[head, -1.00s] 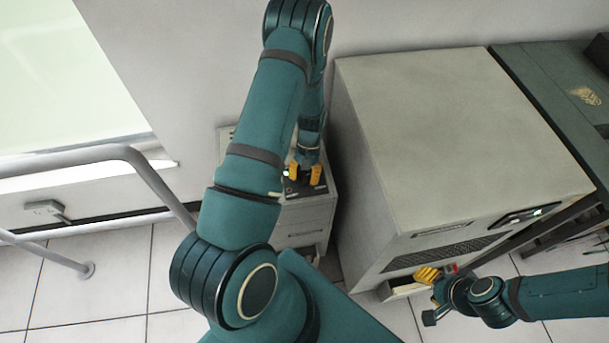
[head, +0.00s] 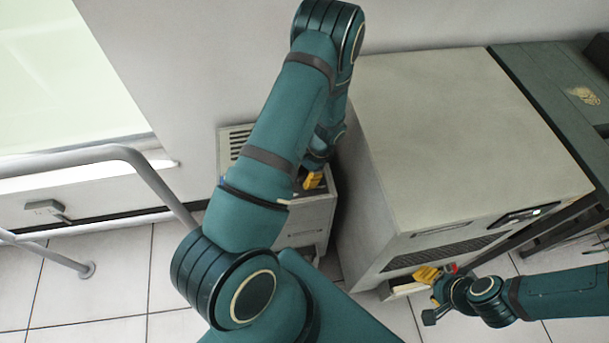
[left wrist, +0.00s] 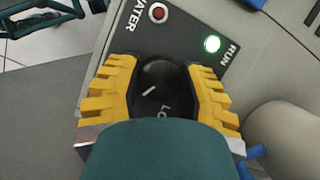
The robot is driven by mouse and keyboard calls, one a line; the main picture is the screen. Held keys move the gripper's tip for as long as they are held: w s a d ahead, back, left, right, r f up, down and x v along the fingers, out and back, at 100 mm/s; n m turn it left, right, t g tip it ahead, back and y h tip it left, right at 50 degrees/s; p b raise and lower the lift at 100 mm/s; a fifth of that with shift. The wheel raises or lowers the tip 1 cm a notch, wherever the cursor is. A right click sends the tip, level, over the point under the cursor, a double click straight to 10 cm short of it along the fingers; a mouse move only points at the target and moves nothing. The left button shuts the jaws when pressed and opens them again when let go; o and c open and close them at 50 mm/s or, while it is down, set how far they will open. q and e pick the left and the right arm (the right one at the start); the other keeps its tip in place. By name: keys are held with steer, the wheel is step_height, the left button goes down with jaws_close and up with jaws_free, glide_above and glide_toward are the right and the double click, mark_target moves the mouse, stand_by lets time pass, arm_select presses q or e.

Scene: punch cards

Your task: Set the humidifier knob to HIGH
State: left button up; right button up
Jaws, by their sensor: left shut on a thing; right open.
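The humidifier (head: 312,222) is the small light-grey cabinet behind my left arm in the head view, with a slotted grille on its top. Its black knob (left wrist: 160,85) shows in the left wrist view, with a white pointer line on it. The letters "LO" are legible just below the knob; the rest of the label is hidden, and I see no HIGH mark. My left gripper (left wrist: 163,90) has its yellow fingers on both sides of the knob, shut on it. My right gripper (head: 428,292) is open near the large cabinet's lower front.
A green RUN lamp (left wrist: 212,44) and a red WATER lamp (left wrist: 158,12) sit on the panel beside the knob. A large beige cabinet (head: 450,130) stands close on the humidifier's right. A grey rail (head: 150,175) stands at left. Tiled floor is open at lower left.

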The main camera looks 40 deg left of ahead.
arm_select(q)
steer(key=shift+s+m, duration=0.2)
steer(key=shift+m, duration=0.2)
steer(key=o, duration=1.2)
steer(key=shift+w, duration=0.1)
steer(key=shift+w+r, duration=0.1)
steer(key=shift+r, duration=0.05)
steer(key=v, duration=1.1)
steer(key=shift+d+r, duration=0.2)
steer(key=shift+r, duration=0.1)
